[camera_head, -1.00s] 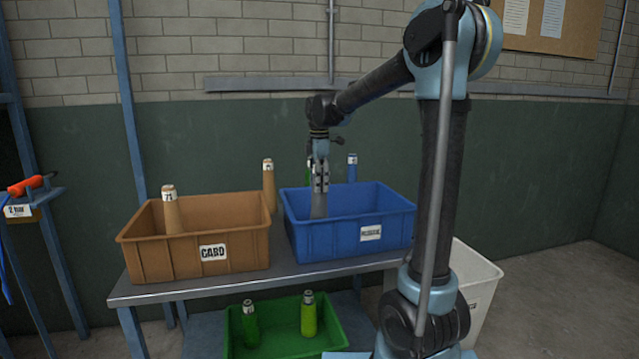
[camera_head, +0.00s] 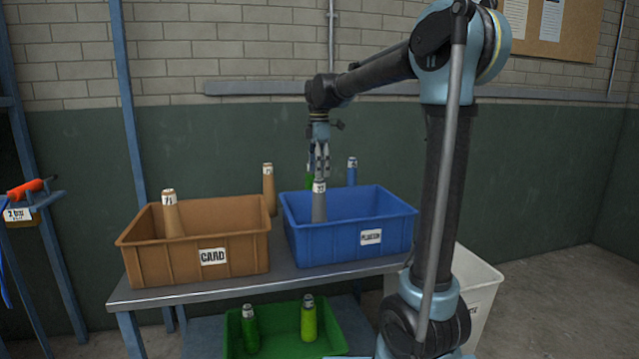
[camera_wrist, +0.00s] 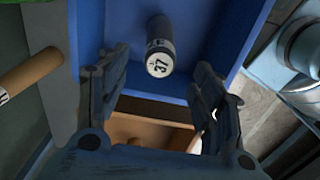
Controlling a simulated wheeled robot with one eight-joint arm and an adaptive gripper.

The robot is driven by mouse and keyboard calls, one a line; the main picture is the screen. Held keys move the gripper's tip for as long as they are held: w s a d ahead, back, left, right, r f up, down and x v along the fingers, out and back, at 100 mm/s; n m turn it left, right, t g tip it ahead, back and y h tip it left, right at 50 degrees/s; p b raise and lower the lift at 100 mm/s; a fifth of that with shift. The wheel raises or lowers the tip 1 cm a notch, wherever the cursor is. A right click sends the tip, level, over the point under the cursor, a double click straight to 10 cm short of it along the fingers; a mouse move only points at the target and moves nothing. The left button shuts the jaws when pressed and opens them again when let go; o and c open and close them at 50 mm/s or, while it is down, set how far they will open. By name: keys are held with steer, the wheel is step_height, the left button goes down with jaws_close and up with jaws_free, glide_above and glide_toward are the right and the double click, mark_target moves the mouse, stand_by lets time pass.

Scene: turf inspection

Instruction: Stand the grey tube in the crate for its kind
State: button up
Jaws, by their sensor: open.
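The grey tube (camera_head: 319,208) stands about upright in the left part of the blue crate (camera_head: 330,244). Its white cap faces up. The wrist view shows the tube (camera_wrist: 160,30) with 37 on its cap, inside the blue crate (camera_wrist: 205,45). My gripper (camera_head: 321,176) points down just above the tube's top. In the wrist view its fingers (camera_wrist: 159,72) are spread wide on both sides of the tube's end, with gaps. The tube's foot is hidden by the crate's front wall in the head view.
A brown crate (camera_head: 195,262) labelled CARD holds a brown tube (camera_head: 171,215). Another brown tube (camera_head: 269,188), a blue tube (camera_head: 352,172) and a green one (camera_head: 308,175) stand behind the crates. Below is a green crate (camera_head: 234,335) with two green tubes. A white bin (camera_head: 482,285) stands right.

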step_height(320, 180, up, 7)
steer(key=s+d+f+m, duration=0.5)
steer(key=s+d, duration=0.3)
steer(key=s+d+f+m, duration=0.4)
steer(key=s+f+m, duration=0.1)
steer(key=s+f, duration=0.3)
steer(key=s+d+f+m+t, duration=0.1)
steer(key=s+d+f+m, duration=0.4)
steer(key=s+f, duration=0.2)
steer(key=s+d+f+m+t, duration=0.1)
steer(key=s+d+f+m, duration=0.3)
steer(key=f, duration=0.7)
steer(key=s+m, duration=0.2)
steer(key=s, duration=0.2)
steer(key=shift+s+d, duration=0.3)
steer(key=shift+s, duration=0.05)
steer(key=shift+f, duration=0.1)
